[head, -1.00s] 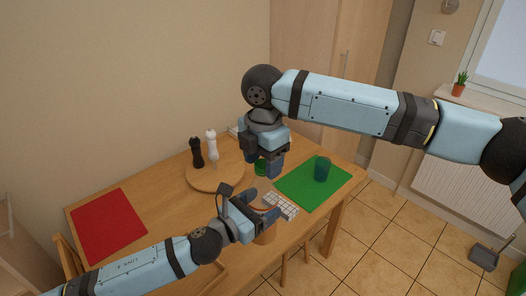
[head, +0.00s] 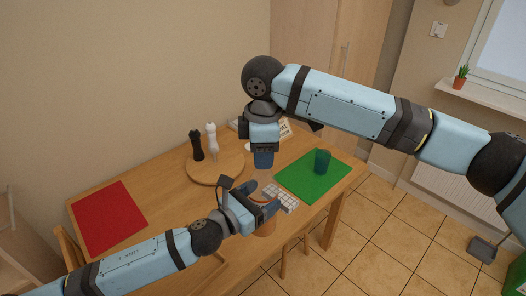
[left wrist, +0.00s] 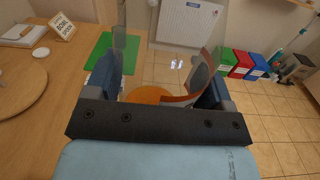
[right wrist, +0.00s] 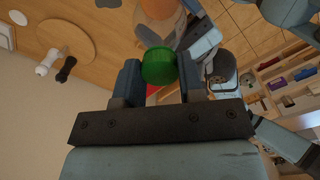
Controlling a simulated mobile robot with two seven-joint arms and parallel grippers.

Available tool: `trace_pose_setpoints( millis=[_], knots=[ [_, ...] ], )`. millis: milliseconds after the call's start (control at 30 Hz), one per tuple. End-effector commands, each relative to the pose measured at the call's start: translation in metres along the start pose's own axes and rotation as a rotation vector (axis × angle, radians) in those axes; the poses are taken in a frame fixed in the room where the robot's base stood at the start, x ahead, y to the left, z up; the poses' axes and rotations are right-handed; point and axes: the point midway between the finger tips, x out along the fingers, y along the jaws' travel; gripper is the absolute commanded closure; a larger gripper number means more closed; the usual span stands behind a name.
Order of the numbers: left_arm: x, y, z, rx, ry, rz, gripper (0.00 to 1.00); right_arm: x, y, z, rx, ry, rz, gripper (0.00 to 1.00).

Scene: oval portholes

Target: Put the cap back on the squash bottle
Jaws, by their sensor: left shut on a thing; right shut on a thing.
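The squash bottle (head: 264,229) is clear, with orange squash in it. My left gripper (head: 262,204) is shut on it near the front edge of the table. In the left wrist view the clear bottle (left wrist: 150,95) stands between the fingers, with a curved red band. My right gripper (head: 263,162) is above the left one, pointing down. It is shut on the green cap (right wrist: 158,66), which shows between its fingertips in the right wrist view. The cap appears apart from the bottle, whose orange part (right wrist: 160,8) shows beyond it. In the head view the cap is hidden.
A green mat (head: 300,185) with a dark teal cup (head: 322,161) lies to the right. A white gridded item (head: 283,199) is close by the left gripper. A round board (head: 215,172) holds a black mill (head: 196,146) and a white mill (head: 212,138). A red mat (head: 108,220) lies left.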

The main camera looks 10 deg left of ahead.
Motion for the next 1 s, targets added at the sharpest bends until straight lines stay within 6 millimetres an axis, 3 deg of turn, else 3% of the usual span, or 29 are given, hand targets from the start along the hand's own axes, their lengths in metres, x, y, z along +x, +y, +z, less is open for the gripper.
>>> trace_pose_setpoints(
  millis=[433, 533, 667, 700, 800, 1000],
  knots=[
    [0.0002, 0.0003, 0.0008, 0.000, -0.001, 0.000, 0.90, 0.0014, -0.0011, -0.0015, 1.031, 0.003, -0.004, 0.92],
    [0.0002, 0.0002, 0.0008, 0.000, -0.001, 0.000, 0.90, 0.0012, -0.0010, -0.0016, 1.187, 0.003, -0.003, 0.92],
    [0.0002, 0.0001, 0.0008, 0.000, -0.001, 0.000, 0.90, 0.0005, -0.0005, -0.0011, 1.172, 0.003, 0.000, 0.92],
    [0.0002, 0.0000, 0.0008, 0.000, -0.001, 0.000, 0.90, 0.0005, -0.0005, -0.0011, 1.172, 0.003, 0.000, 0.59],
    [0.0002, 0.0000, 0.0008, 0.000, -0.001, 0.000, 0.90, 0.0005, -0.0005, -0.0010, 1.171, 0.003, 0.000, 0.36],
    [0.0002, 0.0000, 0.0009, 0.000, -0.001, 0.000, 0.90, 0.0005, -0.0003, -0.0008, 1.170, 0.002, 0.000, 0.34]
  ],
)
